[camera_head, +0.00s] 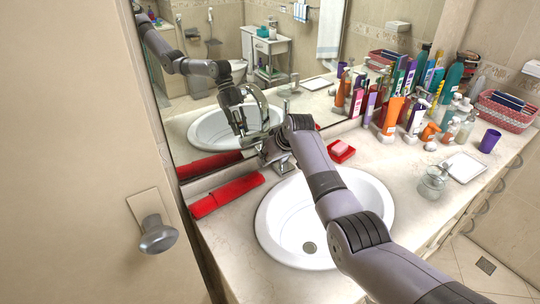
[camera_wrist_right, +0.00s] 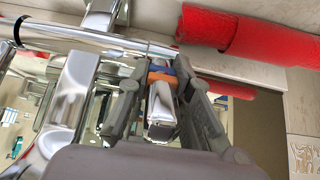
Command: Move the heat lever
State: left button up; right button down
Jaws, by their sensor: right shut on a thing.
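The chrome faucet (camera_head: 283,163) stands at the back of the white sink, partly hidden by my right gripper (camera_head: 266,146). In the right wrist view, the heat lever (camera_wrist_right: 161,112) is a chrome handle with an orange and blue mark (camera_wrist_right: 162,75) near its end. The two grey fingers of my right gripper (camera_wrist_right: 158,72) lie on both sides of this lever, shut on it. Their exact contact points are partly hidden. My left gripper is not in view.
A red rolled item (camera_head: 226,194) lies left of the white sink (camera_head: 268,222). A red soap dish (camera_head: 341,151) is right of the faucet. Several bottles and tubes (camera_head: 392,115) crowd the right back counter. The mirror (camera_head: 215,70) stands close behind and reflects my arm.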

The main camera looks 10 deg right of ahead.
dwell(0.4)
jog(key=c, duration=1.4)
grip_release()
jog(key=shift+c, duration=0.2)
jog(key=v, duration=1.2)
